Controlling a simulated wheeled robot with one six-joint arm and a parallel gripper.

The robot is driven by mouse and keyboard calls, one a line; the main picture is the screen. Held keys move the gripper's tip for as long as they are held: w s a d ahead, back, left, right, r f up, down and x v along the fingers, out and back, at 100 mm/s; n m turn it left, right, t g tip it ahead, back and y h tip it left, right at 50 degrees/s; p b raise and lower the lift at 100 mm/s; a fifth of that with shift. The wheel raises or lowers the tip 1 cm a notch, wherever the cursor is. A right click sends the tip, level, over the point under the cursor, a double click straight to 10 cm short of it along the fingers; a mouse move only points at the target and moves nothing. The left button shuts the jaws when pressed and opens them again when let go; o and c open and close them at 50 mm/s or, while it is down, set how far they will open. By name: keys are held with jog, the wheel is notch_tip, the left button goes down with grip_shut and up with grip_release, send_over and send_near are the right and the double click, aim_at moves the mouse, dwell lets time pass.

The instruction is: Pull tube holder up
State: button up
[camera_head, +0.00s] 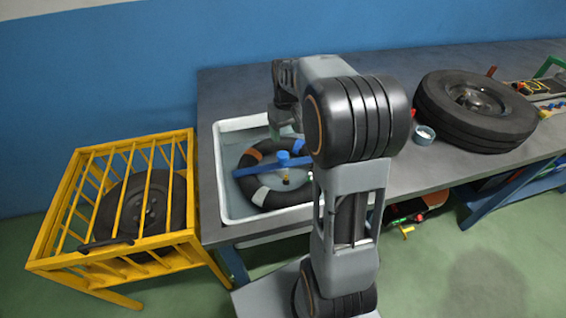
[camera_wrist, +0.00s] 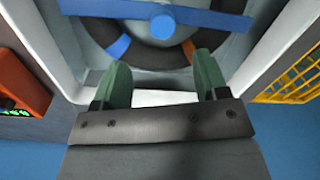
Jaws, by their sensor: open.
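The blue tube holder (camera_head: 249,168) is a flat bar with a round knob, lying across a black inner tube (camera_head: 246,191) with orange and white patches. The tube lies in a white tub (camera_head: 219,170) on the workbench. In the wrist view the holder (camera_wrist: 205,17) crosses the top of the picture, with the inner tube (camera_wrist: 150,55) beneath it. My gripper (camera_wrist: 160,80) has green fingers spread wide with nothing between them. It is over the tub's rim, apart from the holder. In the head view my arm hides part of the gripper and the holder's right end.
A yellow cage (camera_head: 110,262) with a wheel inside stands left of the grey workbench (camera_head: 235,90). A large tire (camera_head: 475,112) and a small cup (camera_head: 424,135) are on the bench to the right. An orange object (camera_wrist: 20,85) lies beside the tub in the wrist view.

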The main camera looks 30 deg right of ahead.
aim_at(283, 155)
jog(key=f, duration=0.3)
jog(key=f+n, duration=0.1)
jog(key=f, duration=0.3)
jog(key=f+n, duration=0.1)
jog(key=f, duration=0.3)
jog(key=shift+w+a+f+b, duration=0.25)
jog(key=shift+w+b, duration=0.1)
jog(key=shift+b, duration=0.05)
